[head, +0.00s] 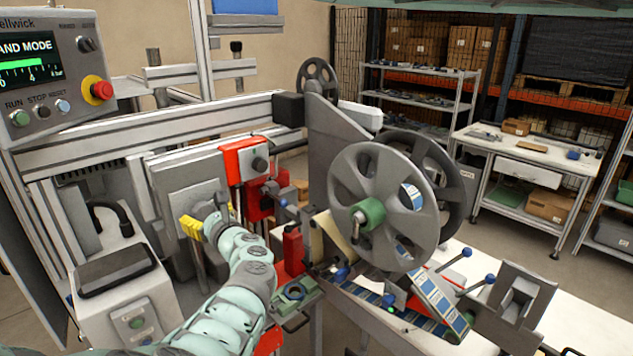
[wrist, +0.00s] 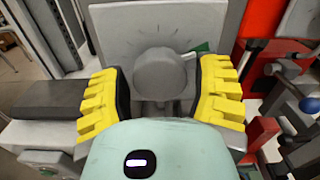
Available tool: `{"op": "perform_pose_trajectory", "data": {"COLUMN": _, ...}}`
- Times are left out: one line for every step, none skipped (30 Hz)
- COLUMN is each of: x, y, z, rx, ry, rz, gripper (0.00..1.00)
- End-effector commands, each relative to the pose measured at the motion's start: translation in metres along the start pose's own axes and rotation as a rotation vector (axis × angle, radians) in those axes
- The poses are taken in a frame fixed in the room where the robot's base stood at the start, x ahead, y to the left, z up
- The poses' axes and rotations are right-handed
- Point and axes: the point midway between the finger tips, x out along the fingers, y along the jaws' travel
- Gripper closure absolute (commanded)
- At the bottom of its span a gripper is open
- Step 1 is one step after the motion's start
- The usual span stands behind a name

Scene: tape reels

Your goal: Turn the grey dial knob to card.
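The grey dial knob (wrist: 158,75) is round, with a small pointer tab on its right side, on a grey plate (wrist: 115,25). A small green mark lies beside the tab. Faint marks ring the knob, but I cannot read any label. My gripper (wrist: 161,98) has its yellow fingers apart, one on each side of the knob, with small gaps showing beside it. I see no contact. In the head view one yellow finger (head: 191,227) shows in front of the plate; the other finger is mostly hidden, and the knob is largely covered by my wrist.
A control panel (head: 50,70) with a red stop button is upper left. A white box with a dark top (head: 115,268) stands below left.

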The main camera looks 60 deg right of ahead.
Motion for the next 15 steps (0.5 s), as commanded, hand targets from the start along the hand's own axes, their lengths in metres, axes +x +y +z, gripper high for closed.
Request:
{"op": "perform_pose_trajectory", "data": {"x": -0.0003, "y": -0.0005, "z": 0.0, "rx": 0.0, "ry": 0.0, "rz": -0.001, "gripper": 0.3}}
{"op": "perform_pose_trajectory", "data": {"x": -0.0003, "y": -0.0005, "z": 0.0, "rx": 0.0, "ry": 0.0, "rz": -0.001, "gripper": 0.27}}
{"op": "perform_pose_trajectory", "data": {"x": -0.0002, "y": -0.0004, "z": 0.0001, "rx": -0.001, "ry": 0.0, "rz": -0.001, "gripper": 0.23}}
{"op": "perform_pose_trajectory", "data": {"x": -0.0002, "y": -0.0003, "z": 0.0001, "rx": -0.001, "ry": 0.0, "rz": -0.001, "gripper": 0.2}}
{"op": "perform_pose_trajectory", "data": {"x": -0.0002, "y": -0.0003, "z": 0.0001, "rx": -0.001, "ry": 0.0, "rz": 0.0, "gripper": 0.17}}
{"op": "perform_pose_trajectory", "data": {"x": -0.0001, "y": -0.0002, "z": 0.0002, "rx": -0.001, "ry": 0.0, "rz": 0.0, "gripper": 0.14}}
{"op": "perform_pose_trajectory", "data": {"x": -0.0001, "y": -0.0002, "z": 0.0002, "rx": -0.001, "ry": 0.0, "rz": 0.0, "gripper": 0.14}}
{"op": "perform_pose_trajectory", "data": {"x": 0.0, "y": -0.0002, "z": 0.0003, "rx": -0.001, "ry": -0.001, "rz": 0.0, "gripper": 0.14}}
{"op": "perform_pose_trajectory", "data": {"x": 0.0, "y": -0.0001, "z": 0.0003, "rx": -0.001, "ry": -0.001, "rz": 0.0, "gripper": 0.14}}
{"op": "perform_pose_trajectory", "data": {"x": 0.0, "y": -0.0001, "z": 0.0003, "rx": -0.001, "ry": -0.001, "rz": 0.0, "gripper": 0.14}}
{"op": "perform_pose_trajectory", "data": {"x": 0.0, "y": 0.0, "z": 0.0003, "rx": -0.001, "ry": -0.001, "rz": 0.0, "gripper": 0.14}}
{"op": "perform_pose_trajectory", "data": {"x": 0.0001, "y": 0.0, "z": 0.0003, "rx": -0.001, "ry": -0.001, "rz": 0.0, "gripper": 0.14}}
{"op": "perform_pose_trajectory", "data": {"x": 0.0, "y": 0.0001, "z": 0.0004, "rx": -0.001, "ry": -0.001, "rz": 0.0, "gripper": 0.14}}
{"op": "perform_pose_trajectory", "data": {"x": -0.0002, "y": 0.0001, "z": 0.0003, "rx": -0.001, "ry": -0.001, "rz": 0.0, "gripper": 0.14}}
{"op": "perform_pose_trajectory", "data": {"x": -0.0007, "y": 0.0001, "z": 0.0004, "rx": -0.001, "ry": -0.001, "rz": 0.0, "gripper": 0.14}}
